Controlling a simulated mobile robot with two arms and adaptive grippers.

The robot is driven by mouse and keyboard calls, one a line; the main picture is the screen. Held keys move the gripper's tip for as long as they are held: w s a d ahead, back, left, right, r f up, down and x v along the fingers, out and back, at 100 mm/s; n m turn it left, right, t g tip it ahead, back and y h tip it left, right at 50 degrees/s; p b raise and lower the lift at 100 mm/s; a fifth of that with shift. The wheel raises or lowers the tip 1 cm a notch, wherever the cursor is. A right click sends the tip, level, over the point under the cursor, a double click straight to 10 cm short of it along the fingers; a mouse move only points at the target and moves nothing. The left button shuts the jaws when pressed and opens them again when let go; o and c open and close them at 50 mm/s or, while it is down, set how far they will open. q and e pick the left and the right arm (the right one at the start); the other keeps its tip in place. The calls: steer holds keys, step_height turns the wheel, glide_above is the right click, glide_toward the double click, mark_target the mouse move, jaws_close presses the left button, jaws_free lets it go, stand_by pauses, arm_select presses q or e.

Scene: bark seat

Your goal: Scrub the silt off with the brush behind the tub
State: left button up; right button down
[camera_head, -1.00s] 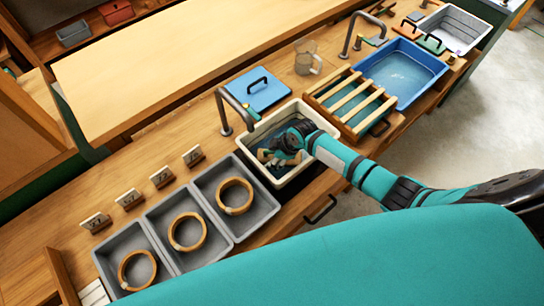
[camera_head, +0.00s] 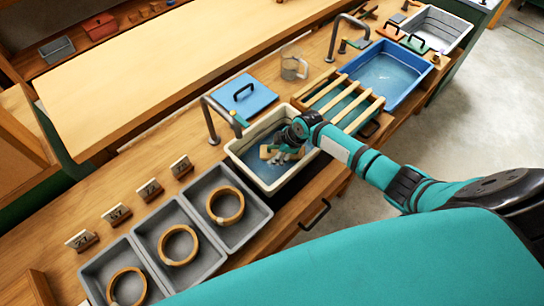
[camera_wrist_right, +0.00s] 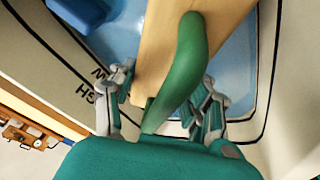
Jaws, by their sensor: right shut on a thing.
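My right gripper (camera_head: 290,148) is inside the cream tub (camera_head: 236,151), low over its blue water. In the right wrist view the gripper (camera_wrist_right: 165,105) is shut on a wooden brush (camera_wrist_right: 158,45) by its arched green handle (camera_wrist_right: 188,60). The brush's wood also shows in the tub in the head view (camera_head: 267,152). Its underside is hidden, so I cannot see bristles or whether it touches anything. I cannot make out silt. Dark lettering marks the tub's rim in the wrist view. My left gripper is not in view.
A tap (camera_head: 209,120) and a blue handled board (camera_head: 243,97) are behind the tub. A slatted rack (camera_head: 345,98) stands at its right, then a blue basin (camera_head: 388,75). Grey trays (camera_head: 160,232) with wooden rings lie at its left. A clear jug (camera_head: 293,65) stands farther back.

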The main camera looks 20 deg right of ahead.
steer(key=shift+w+d+f, duration=0.1)
steer(key=shift+w+d, duration=0.15)
steer(key=shift+d, duration=0.5)
step_height(320, 180, up, 6)
steer(key=p, duration=0.4)
steer(key=shift+p, duration=0.4)
step_height(320, 180, up, 3)
steer(key=shift+f+p, duration=0.1)
steer(key=shift+p, duration=1.15)
